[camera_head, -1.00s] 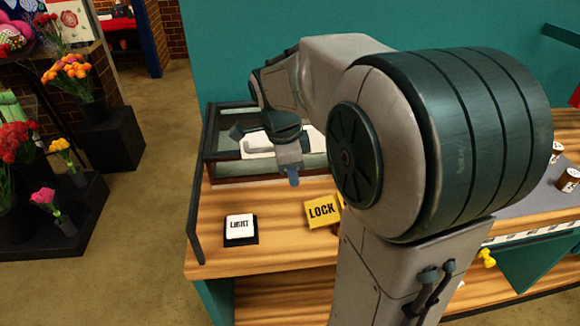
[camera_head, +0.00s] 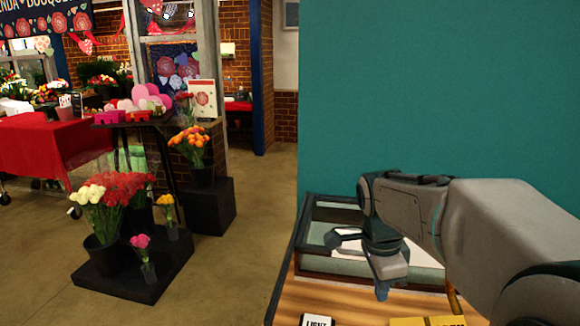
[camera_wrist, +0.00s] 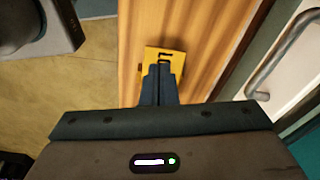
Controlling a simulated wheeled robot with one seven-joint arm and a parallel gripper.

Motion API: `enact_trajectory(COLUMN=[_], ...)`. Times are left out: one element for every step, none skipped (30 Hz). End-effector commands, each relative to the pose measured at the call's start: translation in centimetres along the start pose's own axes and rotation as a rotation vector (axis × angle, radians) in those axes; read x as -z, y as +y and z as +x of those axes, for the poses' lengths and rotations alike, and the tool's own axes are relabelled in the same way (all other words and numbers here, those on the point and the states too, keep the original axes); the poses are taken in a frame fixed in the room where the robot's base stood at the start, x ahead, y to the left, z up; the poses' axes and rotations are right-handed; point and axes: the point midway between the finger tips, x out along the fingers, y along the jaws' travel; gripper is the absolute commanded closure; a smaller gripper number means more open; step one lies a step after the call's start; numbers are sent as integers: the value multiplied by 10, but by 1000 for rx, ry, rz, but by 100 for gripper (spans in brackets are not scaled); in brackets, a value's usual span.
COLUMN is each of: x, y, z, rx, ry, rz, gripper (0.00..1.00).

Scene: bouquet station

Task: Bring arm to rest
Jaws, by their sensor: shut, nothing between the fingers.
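My arm reaches in from the right in the head view. My gripper (camera_head: 381,291) points down above the wooden counter, in front of a glass-walled case. In the wrist view my gripper (camera_wrist: 159,72) shows two dark fingers together with nothing between them. They overlap a yellow block (camera_wrist: 165,54) on the wood below; I cannot tell the exact height between them. The yellow block, part of the LOCK sign, also shows at the bottom edge of the head view (camera_head: 410,322).
A white LIGHT button (camera_head: 317,322) is at the bottom edge, cut off. The glass-walled case (camera_head: 330,262) stands behind my gripper. A teal wall (camera_head: 430,90) rises behind. Flower buckets (camera_head: 100,254) stand on a black platform at the left. Floor between is clear.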

Motion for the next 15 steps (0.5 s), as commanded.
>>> enact_trajectory(x=[-4, -6, -9, -11, -13, -16, -18, -20, -23, -25, -27, -30, -32, -34, -37], y=[9, 14, 20, 25, 29, 35, 40, 44, 50, 55, 59, 65, 70, 74, 80], z=[0, 0, 1, 1, 2, 3, 4, 5, 6, 8, 9, 10, 12, 14, 16], rx=[18, 30, 44, 56, 68, 84, 96, 108, 125, 137, 150, 167, 178, 192, 208], ry=[-9, -13, -17, -20, -22, -24, -23, -23, -21, -19, -16, -9, -4, 2, 10], rz=[-92, -153, -235, -296, -357, -438, -499, -560, -640, -700, -760, -842, -902, -962, -1039], gripper=[100, 100, 100, 100, 100, 100, 100, 100, 100, 100, 100, 100, 100, 100, 100])
